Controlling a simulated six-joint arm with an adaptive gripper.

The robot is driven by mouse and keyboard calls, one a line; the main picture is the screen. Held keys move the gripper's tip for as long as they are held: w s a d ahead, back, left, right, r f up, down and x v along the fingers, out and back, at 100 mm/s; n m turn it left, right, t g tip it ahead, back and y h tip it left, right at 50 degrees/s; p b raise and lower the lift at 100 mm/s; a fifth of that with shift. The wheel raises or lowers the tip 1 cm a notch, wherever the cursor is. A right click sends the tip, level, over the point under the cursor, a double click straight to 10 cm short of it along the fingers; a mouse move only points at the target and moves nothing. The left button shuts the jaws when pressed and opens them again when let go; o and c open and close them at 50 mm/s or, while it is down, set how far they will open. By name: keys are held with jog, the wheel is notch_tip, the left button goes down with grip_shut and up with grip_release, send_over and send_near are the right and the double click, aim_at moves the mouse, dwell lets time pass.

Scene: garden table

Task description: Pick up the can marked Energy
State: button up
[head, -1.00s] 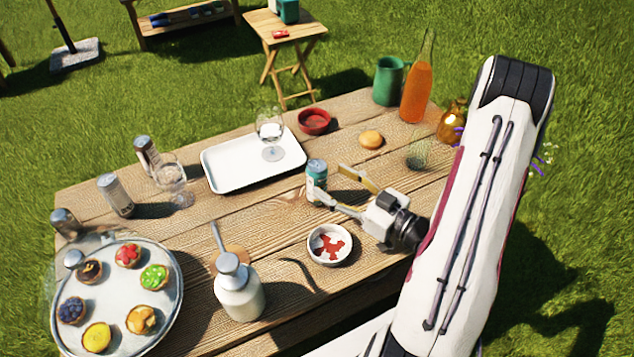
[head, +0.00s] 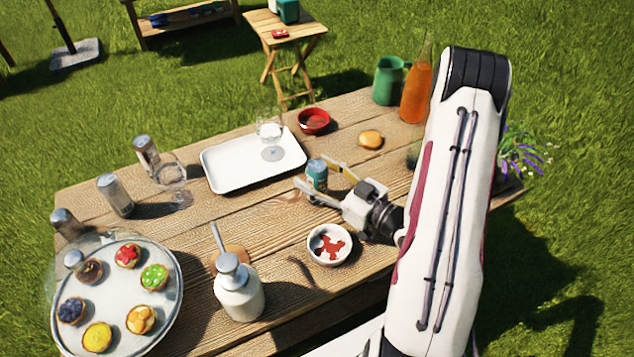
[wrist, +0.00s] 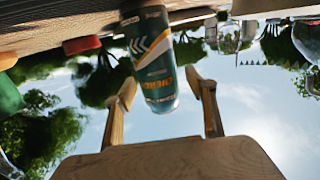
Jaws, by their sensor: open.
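A teal can (head: 317,176) with a silver top stands on the wooden table, right of the white tray. It also shows upside down in the wrist view (wrist: 150,60), with a white chevron and orange lettering that I cannot read fully. My gripper (head: 312,171) is open, with one finger on each side of this can in the head view. In the wrist view the can lies between and beyond the open fingertips (wrist: 160,86); I cannot tell if either touches it. Silver cans (head: 115,196) stand at the table's left; their labels are not readable.
A white tray (head: 225,178) holds a stemmed glass. A white bowl with red pieces (head: 329,258) is in front of my gripper. A bun (head: 371,139), red bowl (head: 314,121), green mug (head: 388,80) and orange bottle (head: 416,92) stand behind.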

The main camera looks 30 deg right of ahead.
dwell(0.5)
jog(key=c, duration=1.4)
jog(key=shift+c, duration=0.2)
jog(key=shift+r, duration=0.1)
jog(key=shift+r, duration=4.9)
